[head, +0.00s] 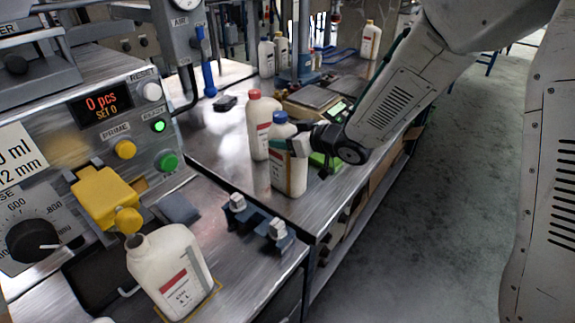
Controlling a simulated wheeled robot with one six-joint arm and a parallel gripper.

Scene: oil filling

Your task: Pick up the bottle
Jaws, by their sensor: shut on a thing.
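A white bottle with a blue cap (287,178) stands upright, or nearly so, near the front edge of the metal bench. My gripper (300,145) reaches in from the right and is shut on this bottle at its upper body, just below the cap. The fingers are partly hidden by the wrist and the bottle. I cannot tell whether the bottle's base touches the bench. A white bottle with a red cap (259,127) stands just behind it to the left. An open white bottle (172,272) stands under the yellow nozzle at the front left.
A filling machine panel (85,125) with knobs and a display stands at the left. A blue clamp fixture (258,224) sits on the near bench. A scale (312,98) and several bottles are farther back. Open floor (440,220) lies to the right.

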